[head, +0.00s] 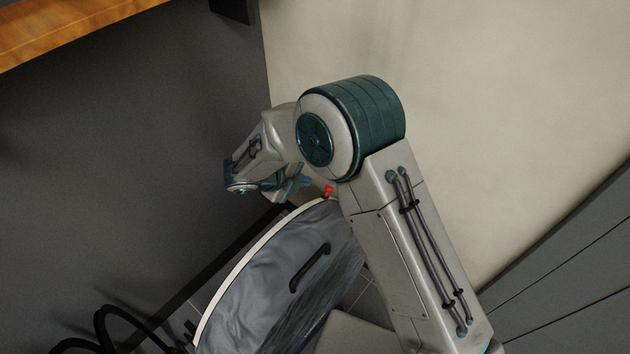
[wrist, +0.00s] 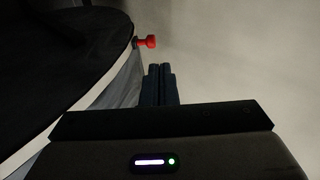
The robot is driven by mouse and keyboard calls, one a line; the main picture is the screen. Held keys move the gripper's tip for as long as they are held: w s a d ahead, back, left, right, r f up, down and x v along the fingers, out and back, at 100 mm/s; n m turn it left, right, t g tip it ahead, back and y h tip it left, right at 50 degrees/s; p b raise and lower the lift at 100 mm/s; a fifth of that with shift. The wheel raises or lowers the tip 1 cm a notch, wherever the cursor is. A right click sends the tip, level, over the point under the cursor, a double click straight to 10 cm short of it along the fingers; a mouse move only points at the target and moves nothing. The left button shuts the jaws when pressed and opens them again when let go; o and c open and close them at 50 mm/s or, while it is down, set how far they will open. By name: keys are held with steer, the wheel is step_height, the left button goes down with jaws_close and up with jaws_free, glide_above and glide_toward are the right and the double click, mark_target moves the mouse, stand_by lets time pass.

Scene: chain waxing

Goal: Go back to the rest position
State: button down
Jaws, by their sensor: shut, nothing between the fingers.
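My gripper (wrist: 159,72) is shut and empty in the wrist view, its two dark fingers side by side. A grey fabric bin with a pale rim (head: 238,262) stands below my arm. A small red knob (head: 328,191) sits at the bin's far rim. The red knob also shows in the wrist view (wrist: 147,41), just beyond and left of my fingertips, apart from them.
A wooden surface (head: 75,28) is at the upper left. A pale wall (head: 480,80) rises behind my arm. A dark handle (head: 309,268) is on the bin's side. Black curved tubing (head: 108,318) is at the lower left. Grey panels (head: 570,270) stand at the right.

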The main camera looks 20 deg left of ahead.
steer(key=v, duration=0.4)
steer(key=w+d+r+m+g+p, duration=0.1)
steer(key=d+r+m+g, duration=0.1)
steer(key=d+r+m, duration=0.55)
steer(key=d+r+m+g+p, duration=0.15)
steer(key=d+r+m, duration=0.25)
steer(key=d+m, duration=0.6)
steer(key=w+d+r+m+g+p, duration=0.1)
steer(key=d+r+m+g, duration=0.1)
steer(key=d+r+m, duration=0.65)
steer(key=s+d+r+m+y+p, duration=0.1)
steer(key=s+d+m+y, duration=0.1)
steer(key=s+d+m, duration=0.5)
steer(key=s+d+r+m+y+p, duration=0.1)
steer(key=s+d+m, duration=0.5)
steer(key=m, duration=1.1)
steer(key=d+r+y, duration=0.1)
steer(key=d, duration=0.1)
steer(key=shift+s+d+r+y, duration=0.3)
steer(key=shift+s+r, duration=0.05)
